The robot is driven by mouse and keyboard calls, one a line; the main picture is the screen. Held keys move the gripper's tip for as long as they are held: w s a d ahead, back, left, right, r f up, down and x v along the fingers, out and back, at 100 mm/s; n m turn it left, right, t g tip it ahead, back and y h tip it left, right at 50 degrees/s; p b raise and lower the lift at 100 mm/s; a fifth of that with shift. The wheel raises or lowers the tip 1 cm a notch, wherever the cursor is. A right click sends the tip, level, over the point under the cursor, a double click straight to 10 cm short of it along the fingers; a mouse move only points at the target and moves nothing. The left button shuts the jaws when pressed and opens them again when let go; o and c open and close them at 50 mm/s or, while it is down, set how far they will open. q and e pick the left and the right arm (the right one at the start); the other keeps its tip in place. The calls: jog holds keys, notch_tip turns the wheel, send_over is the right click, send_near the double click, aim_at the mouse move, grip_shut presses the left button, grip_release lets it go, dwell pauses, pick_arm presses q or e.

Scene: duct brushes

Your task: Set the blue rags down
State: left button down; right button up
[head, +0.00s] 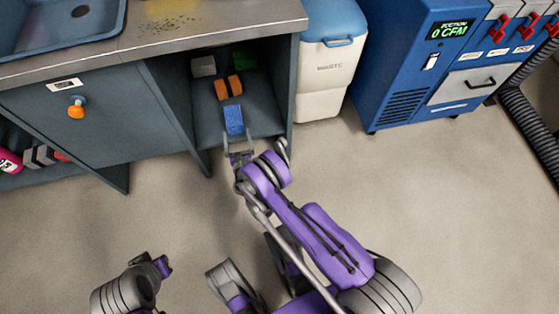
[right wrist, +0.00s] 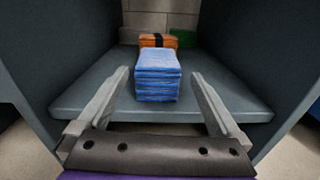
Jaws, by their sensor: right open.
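The blue rags (head: 234,119) are a neat folded stack on the shelf (head: 264,110) of the open cabinet bay. In the right wrist view the stack (right wrist: 157,76) rests on the shelf (right wrist: 222,98) near its front edge. My right gripper (head: 239,145) is at the bay's front, in line with the stack. In the right wrist view its open fingers (right wrist: 158,94) are spread to the left and right of the stack, with a gap on each side. My left gripper (head: 163,266) shows only in part at the bottom left of the head view, away from the cabinet.
Behind the blue stack is an orange bundle with a black band (head: 228,87). A green item (head: 244,60) and a grey item (head: 204,66) sit farther back. Bay walls stand close on both sides. A white bin with a blue lid (head: 328,68) stands right of the cabinet.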

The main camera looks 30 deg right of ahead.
jog(key=d+r+m+g+h, duration=0.1)
jog(key=d+r+m+g, duration=0.25)
jog(key=r+m, duration=0.4)
jog(key=d+r+m+g+h, duration=0.15)
jog(key=d+r+m, duration=0.3)
jog(key=r, duration=0.65)
jog(key=s+d+r+m+g+y, duration=0.15)
jog(key=s+r+m+g, duration=0.25)
jog(key=s+r+m, duration=0.5)
jog(key=s+a+m+g+y, duration=0.1)
jog(key=s+a+m+y, duration=0.1)
jog(key=s, duration=0.7)
jog(key=s+a+r+m+g+y, duration=0.1)
jog(key=s+m, duration=0.4)
jog(key=s, duration=0.5)
jog(key=s+a+m+g+y, duration=0.1)
jog(key=s+a+m+y, duration=0.2)
jog(key=s, duration=0.7)
jog(key=a, duration=0.2)
jog(key=shift+a+r+m+y, duration=0.3)
jog(key=shift+a+r+y, duration=0.05)
jog(key=shift+y, duration=0.05)
